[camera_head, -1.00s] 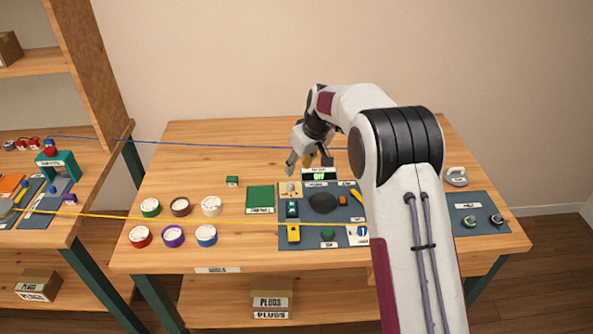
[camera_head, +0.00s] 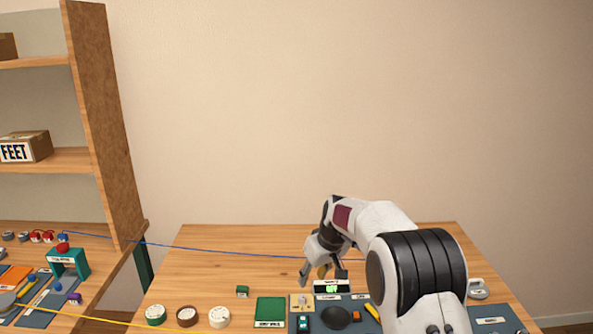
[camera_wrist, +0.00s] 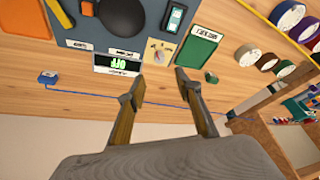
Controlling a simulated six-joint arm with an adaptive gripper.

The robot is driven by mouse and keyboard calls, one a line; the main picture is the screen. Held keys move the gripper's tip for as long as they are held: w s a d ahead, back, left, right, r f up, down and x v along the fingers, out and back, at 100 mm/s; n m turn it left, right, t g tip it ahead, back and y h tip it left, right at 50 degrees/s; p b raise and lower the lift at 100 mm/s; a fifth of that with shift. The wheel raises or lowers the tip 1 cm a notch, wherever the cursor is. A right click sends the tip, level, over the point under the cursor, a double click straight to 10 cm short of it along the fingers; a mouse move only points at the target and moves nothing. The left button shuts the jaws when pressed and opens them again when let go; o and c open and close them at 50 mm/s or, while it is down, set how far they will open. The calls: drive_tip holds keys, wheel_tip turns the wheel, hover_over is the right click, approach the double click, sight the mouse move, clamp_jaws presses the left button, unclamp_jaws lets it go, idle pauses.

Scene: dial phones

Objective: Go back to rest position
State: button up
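My gripper (camera_head: 322,273) hangs over the back of the workbench (camera_head: 215,258), just behind a small display box (camera_head: 332,287) with green characters. In the wrist view my gripper (camera_wrist: 157,76) has its two fingers apart, with nothing between them. The display box (camera_wrist: 117,65) and a beige plate with a small knob (camera_wrist: 160,50) lie just beyond the fingertips. The plate (camera_head: 301,302) also shows in the head view, beside the display. I cannot see any contact between the fingers and these things.
A green tray (camera_head: 270,311) lies left of the blue-grey mat, with a small green box (camera_head: 242,291) behind it. Several wire spools, one white (camera_head: 219,316), stand further left. A blue wire (camera_head: 200,247) and a yellow wire (camera_head: 95,317) stretch across. Shelving (camera_head: 105,130) stands left.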

drive_tip(key=s+d+f+m+g, duration=0.1)
drive_tip(key=s+f, duration=0.2)
drive_tip(key=s, duration=0.1)
drive_tip(key=s+d+r+m+t, duration=0.1)
drive_tip(key=s+d+r, duration=0.2)
drive_tip(key=s, duration=1.1)
drive_tip(key=s+d+r+m+t+h, duration=0.1)
drive_tip(key=s+d+r, duration=0.3)
drive_tip(key=s+r, duration=0.5)
drive_tip(key=s+d+r+m+h, duration=0.1)
drive_tip(key=s+r, duration=0.5)
drive_tip(key=s, duration=1.5)
drive_tip(key=shift+d+r+m+t, duration=0.4)
drive_tip(key=shift+d+m, duration=0.5)
drive_tip(key=shift+d, duration=0.5)
drive_tip(key=shift+o, duration=0.3)
drive_tip(key=shift+f, duration=0.15)
